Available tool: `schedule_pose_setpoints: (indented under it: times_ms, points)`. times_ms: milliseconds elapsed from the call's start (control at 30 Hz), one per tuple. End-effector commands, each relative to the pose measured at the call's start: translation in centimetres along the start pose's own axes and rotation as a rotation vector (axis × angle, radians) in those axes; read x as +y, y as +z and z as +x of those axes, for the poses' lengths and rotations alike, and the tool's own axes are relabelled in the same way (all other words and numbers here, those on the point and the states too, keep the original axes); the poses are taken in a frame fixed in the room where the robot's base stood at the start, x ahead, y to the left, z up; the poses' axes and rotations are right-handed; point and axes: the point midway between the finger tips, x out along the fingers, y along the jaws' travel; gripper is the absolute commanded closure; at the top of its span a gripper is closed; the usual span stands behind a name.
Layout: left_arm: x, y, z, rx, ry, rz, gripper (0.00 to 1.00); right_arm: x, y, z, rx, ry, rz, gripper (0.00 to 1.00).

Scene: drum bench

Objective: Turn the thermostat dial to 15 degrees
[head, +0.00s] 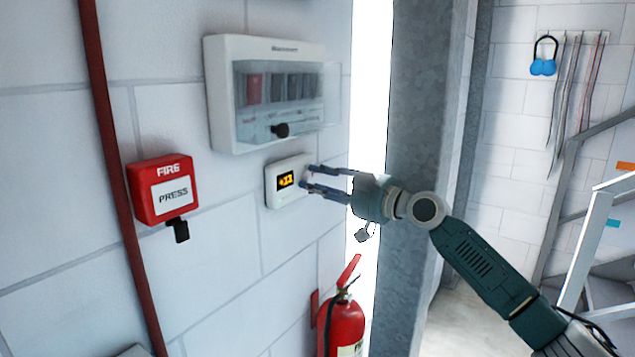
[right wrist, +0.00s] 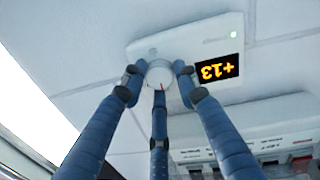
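The thermostat (head: 272,191) is a small white box on the wall with an orange-lit display (head: 286,180). In the right wrist view the display (right wrist: 217,69) is upside down and appears to read +13. The round white dial (right wrist: 160,74) sits beside it, with a red mark on its lower rim. My right gripper (head: 308,178) reaches in from the right, and its blue fingers surround the dial; in the right wrist view its fingertips (right wrist: 160,76) appear closed against the dial's sides. In the head view the fingers mostly hide the dial. My left gripper is not in view.
A white breaker box (head: 222,95) with a clear cover is mounted just above the thermostat. A red fire call point (head: 150,190) is to the left, beside a red pipe (head: 108,140). A fire extinguisher (head: 342,328) stands below. A grey metal column (head: 415,110) is at right.

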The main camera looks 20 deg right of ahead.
Motion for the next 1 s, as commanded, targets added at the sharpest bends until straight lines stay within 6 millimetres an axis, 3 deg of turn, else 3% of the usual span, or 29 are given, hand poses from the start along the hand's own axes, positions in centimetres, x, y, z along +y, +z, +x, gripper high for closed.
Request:
schedule_pose_setpoints:
  times_ms: [467,1000]
  points:
    - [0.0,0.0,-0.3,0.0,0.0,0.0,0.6,0.0,0.0,0.0,-0.007,-0.001,0.068,0.96]
    - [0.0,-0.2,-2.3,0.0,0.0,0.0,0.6,0.0,-0.2,0.1,-0.044,-0.01,0.52,0.96]
